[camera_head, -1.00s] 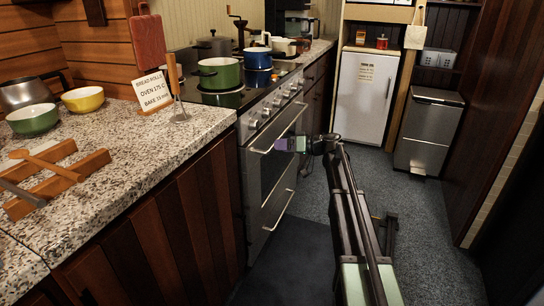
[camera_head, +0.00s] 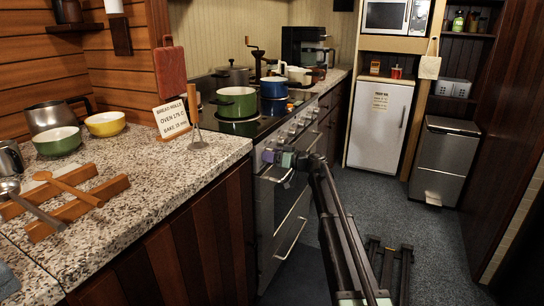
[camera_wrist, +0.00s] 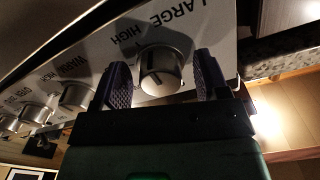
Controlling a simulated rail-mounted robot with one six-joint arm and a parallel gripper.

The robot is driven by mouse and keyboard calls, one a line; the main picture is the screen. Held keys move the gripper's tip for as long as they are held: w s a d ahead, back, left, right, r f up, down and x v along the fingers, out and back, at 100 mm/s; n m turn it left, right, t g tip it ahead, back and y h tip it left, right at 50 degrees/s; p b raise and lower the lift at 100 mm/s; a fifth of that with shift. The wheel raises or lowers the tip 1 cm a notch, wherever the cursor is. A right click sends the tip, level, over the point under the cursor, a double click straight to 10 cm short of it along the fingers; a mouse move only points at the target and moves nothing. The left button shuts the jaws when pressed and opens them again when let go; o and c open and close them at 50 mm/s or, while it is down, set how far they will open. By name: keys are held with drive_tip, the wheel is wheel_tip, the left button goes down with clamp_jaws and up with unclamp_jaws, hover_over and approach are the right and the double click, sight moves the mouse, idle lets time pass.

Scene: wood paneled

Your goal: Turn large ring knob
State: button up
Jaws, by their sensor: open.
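The large ring knob (camera_wrist: 160,72) is a round silver knob under the panel label "LARGE" in the wrist view. Its pointer mark shows on its face. My gripper (camera_wrist: 163,82) is open, with one purple ridged finger on each side of this knob. Small gaps show between fingers and knob. In the head view my gripper (camera_head: 268,156) is at the near end of the stove's front panel, and it hides the knob there. The stove (camera_head: 284,190) has a steel front with a row of knobs (camera_head: 292,129).
More knobs (camera_wrist: 76,97) line the panel to the left in the wrist view. A green pot (camera_head: 236,104) and a blue pot (camera_head: 273,88) stand on the cooktop. The oven handle (camera_head: 292,228) sticks out lower down. The floor (camera_head: 345,190) beyond my arm is clear.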

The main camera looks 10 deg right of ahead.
drive_tip(key=c, duration=0.9)
drive_tip(key=shift+c, duration=0.2)
drive_tip(key=shift+m, duration=0.4)
drive_tip(key=m, duration=1)
drive_tip(key=shift+s+r, duration=0.1)
drive_tip(key=o, duration=0.9)
drive_tip(key=shift+o, duration=0.2)
